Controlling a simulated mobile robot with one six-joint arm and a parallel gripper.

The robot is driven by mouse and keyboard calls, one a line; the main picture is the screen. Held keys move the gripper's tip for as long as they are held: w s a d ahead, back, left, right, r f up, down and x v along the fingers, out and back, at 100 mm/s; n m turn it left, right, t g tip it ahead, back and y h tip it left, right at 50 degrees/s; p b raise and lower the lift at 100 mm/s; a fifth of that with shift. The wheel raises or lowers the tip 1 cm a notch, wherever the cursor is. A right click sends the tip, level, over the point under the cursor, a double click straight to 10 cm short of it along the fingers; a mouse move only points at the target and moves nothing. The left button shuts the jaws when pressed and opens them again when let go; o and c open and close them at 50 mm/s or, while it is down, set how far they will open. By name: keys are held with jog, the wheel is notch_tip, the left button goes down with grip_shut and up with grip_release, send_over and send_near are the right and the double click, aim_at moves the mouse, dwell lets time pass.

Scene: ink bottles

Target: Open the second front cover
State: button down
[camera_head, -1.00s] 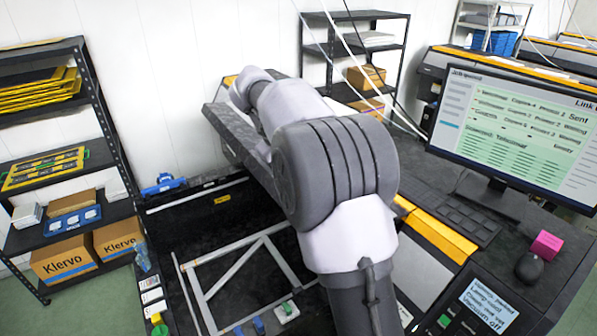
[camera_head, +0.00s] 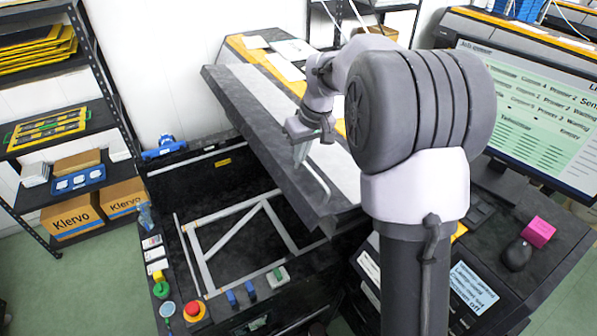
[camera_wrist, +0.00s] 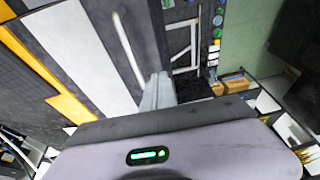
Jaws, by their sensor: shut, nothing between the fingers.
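A long dark grey front cover (camera_head: 262,150) with a pale panel stands raised and tilted beside the open black bay (camera_head: 225,178) of the printer. Its light bar handle (camera_head: 316,178) is near its lower right end; the handle also shows in the wrist view (camera_wrist: 128,48). I cannot tell which cover counts as the second. My gripper (camera_head: 301,152) is over the cover's pale panel, close to the handle. In the wrist view my gripper (camera_wrist: 157,88) has its fingers together with nothing between them, beside the handle and not around it. Whether it touches the cover is unclear.
A pale metal frame (camera_head: 232,243) lies in the open bay. A red stop button (camera_head: 194,309) is at the front left. A monitor (camera_head: 540,115), pink block (camera_head: 538,231) and mouse (camera_head: 516,255) are on the right. A shelf rack (camera_head: 105,100) stands on the left.

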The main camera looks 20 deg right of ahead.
aim_at(296, 185)
jog(key=f, duration=0.1)
jog(key=d+f, duration=0.1)
jog(key=w+f, duration=0.1)
jog(key=shift+d+f, duration=0.3)
jog(key=shift+f, duration=0.1)
jog(key=f, duration=0.1)
jog(key=a+f+p, duration=0.1)
jog(key=f, duration=0.1)
jog(key=a+f, duration=0.1)
jog(key=shift+w+f, duration=0.1)
jog(key=shift+f, duration=0.1)
jog(key=shift+d+f, duration=0.2)
jog(key=shift+d, duration=0.25)
jog(key=shift+a+f, duration=0.1)
jog(key=shift+a, duration=0.15)
jog(key=f+b, duration=0.2)
jog(key=a+f+b, duration=0.1)
jog(key=f+b, duration=0.1)
jog(key=shift+f, duration=0.2)
jog(key=shift+r, duration=0.25)
